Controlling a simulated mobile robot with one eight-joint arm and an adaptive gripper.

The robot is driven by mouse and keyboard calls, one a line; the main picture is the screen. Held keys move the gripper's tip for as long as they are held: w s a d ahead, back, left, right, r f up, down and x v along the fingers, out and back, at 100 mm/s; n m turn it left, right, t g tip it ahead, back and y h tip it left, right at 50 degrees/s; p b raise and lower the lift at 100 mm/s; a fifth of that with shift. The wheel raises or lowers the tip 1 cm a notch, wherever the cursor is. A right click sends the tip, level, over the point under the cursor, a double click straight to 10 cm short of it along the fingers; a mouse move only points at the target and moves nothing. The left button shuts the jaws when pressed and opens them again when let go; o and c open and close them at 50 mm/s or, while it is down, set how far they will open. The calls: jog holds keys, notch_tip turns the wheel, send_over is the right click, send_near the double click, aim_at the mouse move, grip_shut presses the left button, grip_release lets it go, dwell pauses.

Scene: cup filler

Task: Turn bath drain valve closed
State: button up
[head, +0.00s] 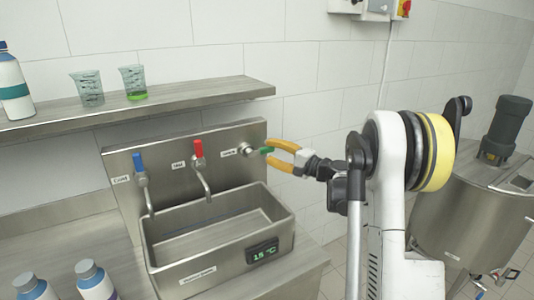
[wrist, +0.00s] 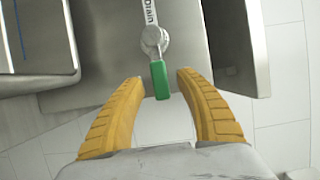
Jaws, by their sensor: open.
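The bath drain valve has a round metal body (wrist: 153,37) and a green handle (wrist: 158,80), under a label reading "Drain" in the wrist view. In the head view the green handle (head: 267,150) sticks out from the right end of the steel back panel. My gripper (head: 270,153) has yellow fingers and is open at the valve. In the wrist view my gripper (wrist: 160,84) has its fingertips on either side of the handle's free end, with a visible gap on both sides. The handle's far side is hidden.
The steel bath (head: 215,265) sits below the panel, with a display reading about 15 °C. A blue-handled tap (head: 138,162) and a red-handled tap (head: 198,148) stand left of the valve. A shelf (head: 190,97) above holds beakers and a bottle. A steel tank (head: 470,215) stands at right.

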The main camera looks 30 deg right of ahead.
jog(key=shift+x, duration=0.85)
grip_shut()
